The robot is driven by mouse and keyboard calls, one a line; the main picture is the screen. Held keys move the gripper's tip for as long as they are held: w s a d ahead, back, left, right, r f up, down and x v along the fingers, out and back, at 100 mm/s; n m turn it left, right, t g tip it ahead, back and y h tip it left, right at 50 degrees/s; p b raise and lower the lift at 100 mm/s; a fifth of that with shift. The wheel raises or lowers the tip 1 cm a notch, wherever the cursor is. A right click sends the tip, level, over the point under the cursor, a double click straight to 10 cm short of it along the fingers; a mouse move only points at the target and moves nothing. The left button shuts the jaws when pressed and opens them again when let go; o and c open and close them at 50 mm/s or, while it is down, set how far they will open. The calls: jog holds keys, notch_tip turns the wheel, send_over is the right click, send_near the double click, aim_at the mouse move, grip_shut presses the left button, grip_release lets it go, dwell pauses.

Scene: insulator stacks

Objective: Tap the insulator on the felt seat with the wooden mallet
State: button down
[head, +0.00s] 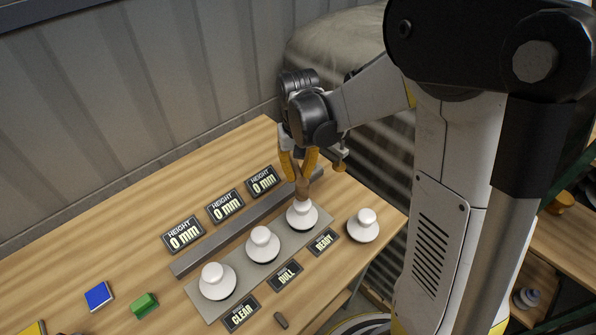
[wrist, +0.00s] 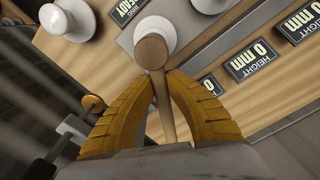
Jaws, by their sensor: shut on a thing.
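My gripper (head: 298,166) is shut on the wooden mallet (head: 302,190), just above the right-hand white insulator (head: 303,217) on the grey strip (head: 282,229). In the wrist view, my yellow fingers (wrist: 160,82) pinch the mallet's handle, and its rounded head (wrist: 151,51) overlaps a white insulator (wrist: 155,27). I cannot tell whether the head touches it. Two more white insulators, the middle one (head: 263,245) and the left one (head: 217,281), stand on the strip. I cannot tell which surface is felt.
Placards READY (head: 323,242), DULL (head: 284,275) and CLEAR (head: 240,313) lie before the strip. Behind it are a dark bar (head: 225,237) and several "0 mm" displays (head: 225,206). Another insulator (head: 363,225) stands at right. Blue (head: 98,296) and green (head: 145,305) blocks lie left.

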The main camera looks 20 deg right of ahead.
jog(key=shift+d+f, duration=0.1)
jog(key=shift+f, duration=0.05)
jog(key=shift+r+p, duration=1.15)
jog(key=shift+r, duration=0.8)
jog(key=shift+f, duration=0.1)
dwell(0.9)
